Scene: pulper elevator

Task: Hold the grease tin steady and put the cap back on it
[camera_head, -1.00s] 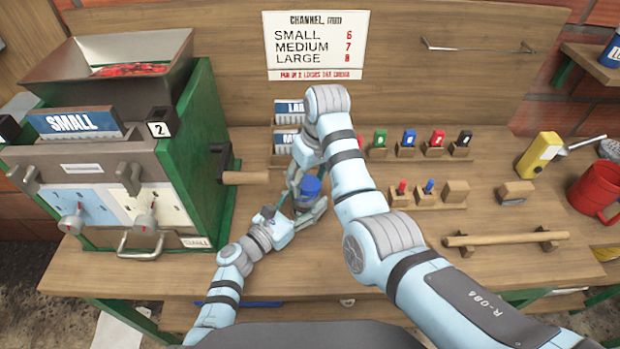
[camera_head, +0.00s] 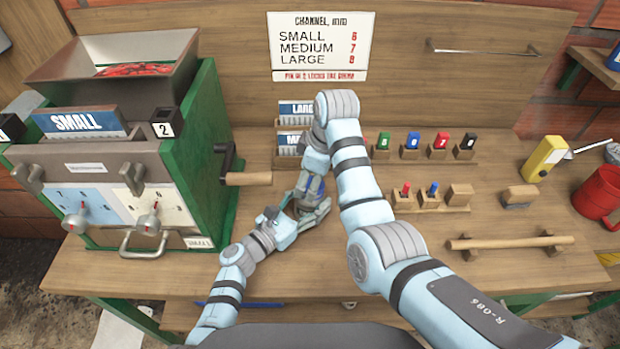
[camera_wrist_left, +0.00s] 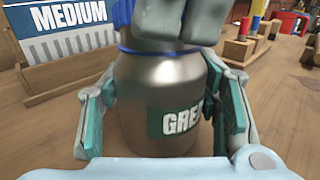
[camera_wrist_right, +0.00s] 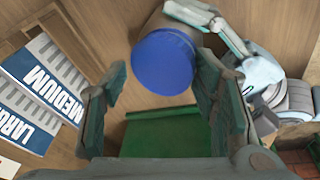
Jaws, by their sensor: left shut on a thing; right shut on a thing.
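The grey metal grease tin (camera_wrist_left: 165,100) with a green label stands upright in the left wrist view. My left gripper (camera_head: 308,210) is shut around its body, one finger on each side. I cannot tell whether the cap is fully seated.
The green pulper (camera_head: 205,150) with its crank handle (camera_head: 248,178) stands left of the grippers. A rack of label cards (camera_head: 292,141) is just behind them. Small coloured blocks (camera_head: 412,141), a yellow bottle (camera_head: 541,158) and a red mug (camera_head: 597,190) are to the right.

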